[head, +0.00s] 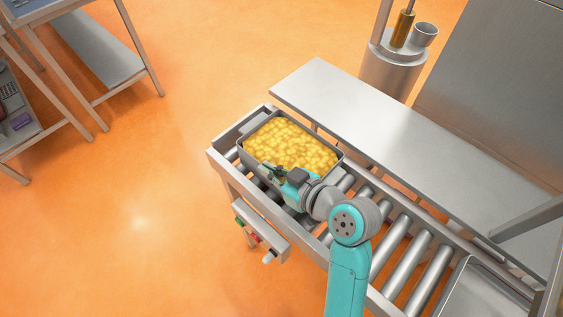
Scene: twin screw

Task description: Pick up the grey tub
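The grey tub (243,155) is a rectangular bin filled with yellow lumpy contents. It sits on the left end of the roller conveyor in the head view. My gripper (268,171) is at the tub's near side, close to its near rim. My teal arm reaches up to it from the bottom of the picture. The fingers are small and dark here. I cannot tell whether they are open, shut, or touching the rim. My gripper and wrist hide part of the tub's near side.
The roller conveyor (408,262) runs to the lower right, with a control box with buttons (262,234) on its near side. A steel bench (390,130) lies behind it. A metal tray (485,295) is at the lower right. Orange floor is clear on the left, before the shelves (100,45).

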